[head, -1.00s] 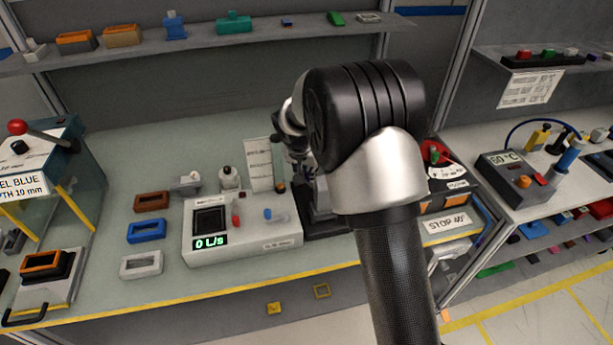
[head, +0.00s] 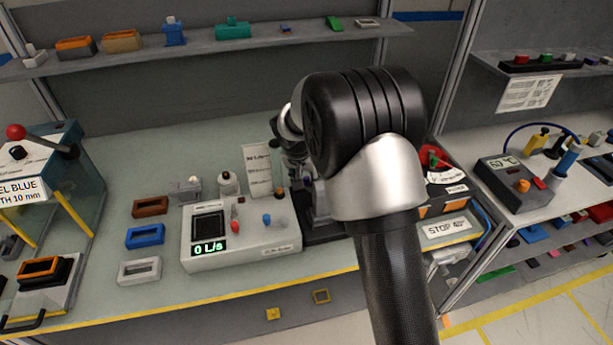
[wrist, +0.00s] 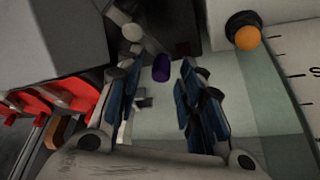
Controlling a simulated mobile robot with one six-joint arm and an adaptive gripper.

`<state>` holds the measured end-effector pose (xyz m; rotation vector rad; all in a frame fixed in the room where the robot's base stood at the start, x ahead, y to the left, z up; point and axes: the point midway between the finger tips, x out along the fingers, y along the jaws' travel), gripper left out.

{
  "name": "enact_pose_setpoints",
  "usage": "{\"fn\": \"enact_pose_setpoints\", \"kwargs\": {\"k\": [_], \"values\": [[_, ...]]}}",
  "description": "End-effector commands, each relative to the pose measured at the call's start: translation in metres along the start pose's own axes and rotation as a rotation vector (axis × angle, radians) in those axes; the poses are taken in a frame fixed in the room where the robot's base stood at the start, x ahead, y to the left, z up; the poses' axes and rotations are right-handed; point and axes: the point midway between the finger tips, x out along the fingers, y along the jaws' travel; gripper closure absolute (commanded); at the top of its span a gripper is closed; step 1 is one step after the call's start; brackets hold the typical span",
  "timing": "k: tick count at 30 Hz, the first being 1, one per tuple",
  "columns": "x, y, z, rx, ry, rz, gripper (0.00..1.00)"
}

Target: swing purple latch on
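The purple latch (wrist: 161,68) shows in the wrist view as a small rounded purple piece between the tips of my gripper's fingers. My gripper (wrist: 158,78) is open, with its blue-padded fingers to the left and right of the latch. A gap shows on both sides of the latch, so I see no grip on it. In the head view my own arm covers most of the gripper and I cannot make out the latch clearly.
An orange knob (wrist: 246,39) on a black base is right of the fingers. Red parts (wrist: 75,95) lie left. In the head view a white panel reading 0 L/s (head: 270,236) stands beside a dark fixture (head: 322,226). A paper sheet (head: 257,170) stands behind.

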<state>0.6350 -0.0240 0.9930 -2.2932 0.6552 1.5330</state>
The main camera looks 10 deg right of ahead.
Motion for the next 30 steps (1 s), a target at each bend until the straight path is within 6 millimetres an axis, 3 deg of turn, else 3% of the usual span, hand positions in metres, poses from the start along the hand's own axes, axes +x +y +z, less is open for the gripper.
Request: {"fn": "enact_pose_setpoints", "kwargs": {"k": [5,18,24,30], "values": [[-0.014,-0.001,-0.001,0.000,0.002,-0.002,0.65],[-0.101,0.000,-0.001,0.000,0.003,-0.002,0.65],[-0.118,0.000,0.000,-0.001,0.000,-0.001,0.65],[-0.120,0.000,0.000,0.000,-0.001,0.000,0.65]]}}
